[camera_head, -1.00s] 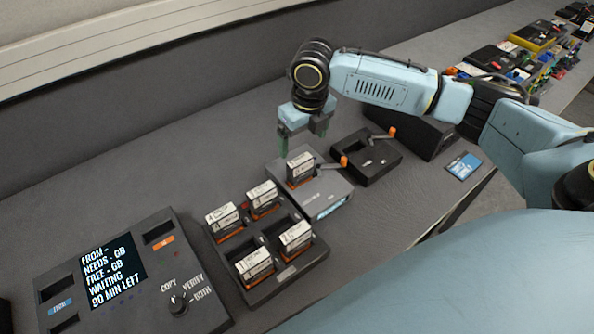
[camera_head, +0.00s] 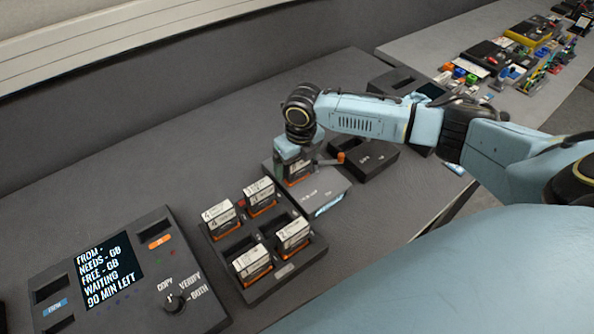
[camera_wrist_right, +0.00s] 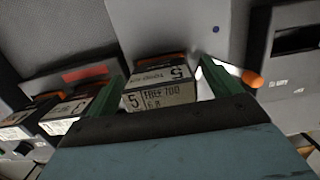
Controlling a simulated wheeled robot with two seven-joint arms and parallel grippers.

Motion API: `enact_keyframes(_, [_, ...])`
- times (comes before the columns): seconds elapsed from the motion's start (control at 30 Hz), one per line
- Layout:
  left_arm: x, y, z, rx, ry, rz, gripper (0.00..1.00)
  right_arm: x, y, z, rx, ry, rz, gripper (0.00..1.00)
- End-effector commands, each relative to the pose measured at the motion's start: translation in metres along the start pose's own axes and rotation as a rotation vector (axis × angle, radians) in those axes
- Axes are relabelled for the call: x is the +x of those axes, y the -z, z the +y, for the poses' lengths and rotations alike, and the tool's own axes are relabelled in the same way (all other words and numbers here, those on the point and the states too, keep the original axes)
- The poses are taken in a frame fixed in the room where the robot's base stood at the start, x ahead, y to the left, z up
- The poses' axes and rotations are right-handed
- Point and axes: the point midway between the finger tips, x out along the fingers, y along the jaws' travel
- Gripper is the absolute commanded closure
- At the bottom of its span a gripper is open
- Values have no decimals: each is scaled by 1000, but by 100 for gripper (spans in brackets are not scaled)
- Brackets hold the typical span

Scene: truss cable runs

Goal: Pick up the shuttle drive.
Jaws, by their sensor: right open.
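A drive (camera_head: 298,179) with a white label and an orange base stands upright in a grey dock (camera_head: 328,192). In the right wrist view its label (camera_wrist_right: 160,96) shows a 5; I cannot read the word shuttle on it. My right gripper (camera_head: 294,168) is low over this dock, pointing down. In the right wrist view the gripper (camera_wrist_right: 163,70) is open, with one green finger on each side of the drive. I cannot tell whether either finger touches it. My left gripper is not in view.
A black tray (camera_head: 285,270) with several labelled drives stands to the left. An orange-tipped lever (camera_head: 340,157) is close beside my right gripper. A black dock (camera_head: 375,162) stands to the right. A copy console (camera_head: 150,290) with a screen stands at the lower left.

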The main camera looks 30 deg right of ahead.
Motion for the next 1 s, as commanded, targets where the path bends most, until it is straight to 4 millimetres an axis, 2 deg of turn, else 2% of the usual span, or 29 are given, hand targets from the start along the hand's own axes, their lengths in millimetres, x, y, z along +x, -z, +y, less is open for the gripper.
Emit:
enact_keyframes(0.07, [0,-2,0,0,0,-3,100,0,0,0,0,0,0,12])
enact_keyframes(0.4, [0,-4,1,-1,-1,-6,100,0,0,0,1,0,0,57])
enact_keyframes(0.57, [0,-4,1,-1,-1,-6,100,-1,-1,0,1,0,-2,74])
enact_keyframes(0.77, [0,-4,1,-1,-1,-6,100,-4,-1,0,1,0,-3,74])
enact_keyframes(0.87, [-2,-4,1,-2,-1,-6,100,-16,-3,0,1,0,-4,74])
enact_keyframes(1.0, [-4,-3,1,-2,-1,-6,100,-44,-7,0,0,-1,-7,74])
